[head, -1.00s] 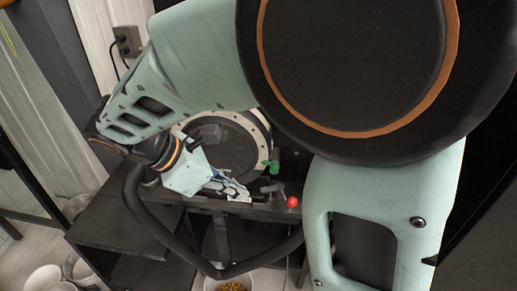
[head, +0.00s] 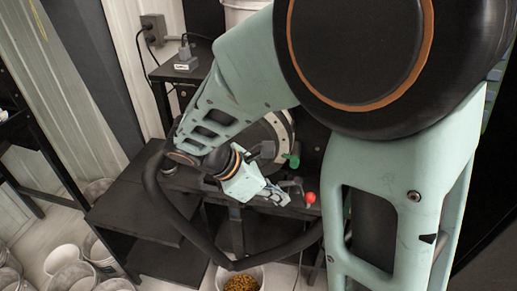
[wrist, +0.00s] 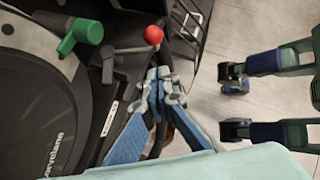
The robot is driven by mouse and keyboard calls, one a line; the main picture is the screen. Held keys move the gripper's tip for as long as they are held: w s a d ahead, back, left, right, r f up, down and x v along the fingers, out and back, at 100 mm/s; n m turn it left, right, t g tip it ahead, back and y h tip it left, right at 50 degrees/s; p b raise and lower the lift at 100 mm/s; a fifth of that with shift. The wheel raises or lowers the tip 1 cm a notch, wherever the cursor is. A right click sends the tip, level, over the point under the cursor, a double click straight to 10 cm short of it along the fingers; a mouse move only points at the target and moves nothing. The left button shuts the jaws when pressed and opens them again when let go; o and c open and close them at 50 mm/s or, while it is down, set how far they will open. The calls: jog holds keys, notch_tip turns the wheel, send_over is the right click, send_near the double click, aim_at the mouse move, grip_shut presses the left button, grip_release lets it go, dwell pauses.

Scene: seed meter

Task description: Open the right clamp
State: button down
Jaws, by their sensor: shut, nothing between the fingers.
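A grey clamp lever with a red ball knob (head: 310,197) stands at the front right edge of the round seed meter (head: 278,128). The red ball (wrist: 153,35) shows at the top of the wrist view, with its grey bar (wrist: 128,50) running left from it. A green handle (head: 291,160) sits beside the lever; it also shows in the wrist view (wrist: 82,36). My gripper (head: 285,199) is shut and empty, just left of the red ball. In the wrist view my fingertips (wrist: 158,73) lie below the bar and ball; I cannot tell whether they touch.
A black stand (head: 130,205) carries the meter. A bowl of grain (head: 240,284) sits below in front. Several white buckets (head: 65,262) stand on the floor at left. A small box with a switch (head: 186,64) is behind. Open floor (wrist: 240,30) shows right of the meter.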

jog(key=shift+w+d+f, duration=0.2)
jog(key=shift+d+f, duration=0.05)
jog(key=shift+d, duration=0.45)
jog(key=shift+w+d+f, duration=0.15)
jog(key=shift+d+f, duration=0.05)
jog(key=shift+d, duration=0.55)
jog(key=shift+w+d+f, duration=0.2)
jog(key=shift+d+f, duration=0.05)
jog(key=shift+d, duration=0.45)
jog(key=shift+d, duration=0.15)
jog(key=shift+s+d+n, duration=0.1)
jog(key=shift+d+n, duration=0.05)
jog(key=shift+n, duration=0.15)
